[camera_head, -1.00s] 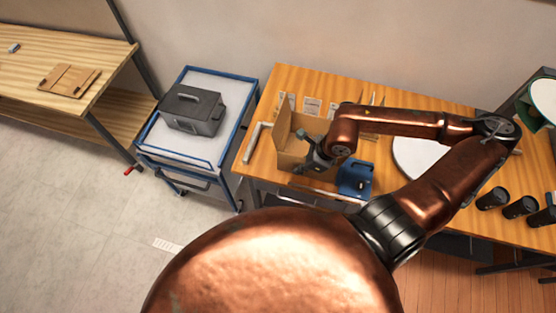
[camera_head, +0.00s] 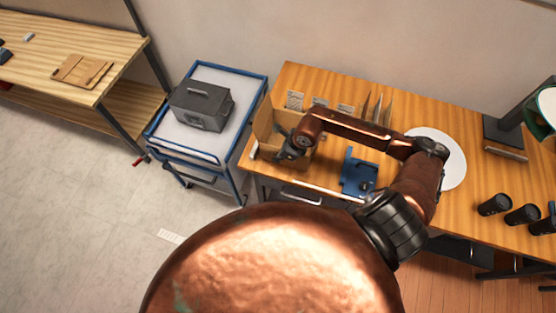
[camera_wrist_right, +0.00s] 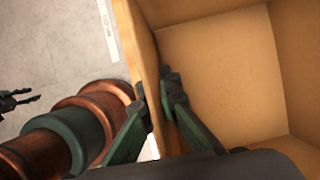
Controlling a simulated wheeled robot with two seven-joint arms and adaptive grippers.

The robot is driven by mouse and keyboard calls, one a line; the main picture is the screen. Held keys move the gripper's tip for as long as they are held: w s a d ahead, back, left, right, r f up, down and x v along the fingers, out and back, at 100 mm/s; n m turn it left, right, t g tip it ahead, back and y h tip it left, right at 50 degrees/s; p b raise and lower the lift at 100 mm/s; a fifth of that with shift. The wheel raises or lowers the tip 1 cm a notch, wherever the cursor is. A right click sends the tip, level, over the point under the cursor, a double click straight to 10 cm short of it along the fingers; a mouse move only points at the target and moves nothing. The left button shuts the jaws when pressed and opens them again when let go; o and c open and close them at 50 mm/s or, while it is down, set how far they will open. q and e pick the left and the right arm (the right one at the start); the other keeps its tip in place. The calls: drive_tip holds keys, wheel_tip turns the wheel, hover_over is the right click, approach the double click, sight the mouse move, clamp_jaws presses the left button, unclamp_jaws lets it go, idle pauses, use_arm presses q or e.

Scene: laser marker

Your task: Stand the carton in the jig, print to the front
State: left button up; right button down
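The carton (camera_head: 264,128) is an open brown cardboard box on the left part of the wooden table. In the right wrist view its bare inside (camera_wrist_right: 225,75) faces me; no print shows. My right gripper (camera_head: 283,154) is at its front. In the right wrist view the right gripper's fingers (camera_wrist_right: 153,92) straddle one carton wall, one inside and one outside, and look closed on it. The blue jig (camera_head: 350,180) stands on the table right of the carton, apart from it. My left gripper (camera_wrist_right: 22,99) shows small at the wrist view's left edge, its prongs apart and empty.
Printed white cards (camera_head: 295,100) and upright thin panels (camera_head: 376,107) stand behind the carton and jig. A white disc (camera_head: 452,168) lies to the right, with black cylinders (camera_head: 494,204) beyond. A blue-framed cart (camera_head: 165,147) with a grey case (camera_head: 202,106) stands left.

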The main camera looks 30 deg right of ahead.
wheel_tip(320, 180, down, 2)
drive_tip(key=shift+s+f, duration=0.1)
drive_tip(key=shift+f, duration=0.15)
drive_tip(key=c, duration=2.6)
unclamp_jaws()
drive_tip(key=shift+f, duration=0.1)
drive_tip(key=shift+c, duration=0.2)
drive_tip(key=o, duration=0.5)
drive_tip(key=shift+r+p, duration=0.2)
drive_tip(key=shift+p, duration=0.1)
drive_tip(key=b+v, duration=0.2)
drive_tip(key=v, duration=1)
